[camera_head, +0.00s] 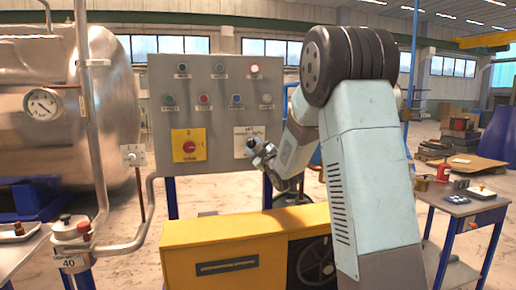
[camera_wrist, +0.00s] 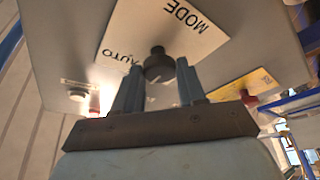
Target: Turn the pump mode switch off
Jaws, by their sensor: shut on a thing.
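The grey control panel (camera_head: 222,105) stands upright behind the yellow machine. Its white mode plate (camera_head: 242,133) is at the lower right, partly hidden by my gripper (camera_head: 262,152). In the wrist view, the plate (camera_wrist: 130,30) reads "MODE" and "AUTO" and looks rotated. The knob's pointer direction cannot be made out.
A red rotary switch on a yellow plate (camera_head: 188,146) is left of the mode plate. The yellow machine (camera_head: 225,250) stands below the panel. A cluttered table (camera_head: 465,195) is at the right.

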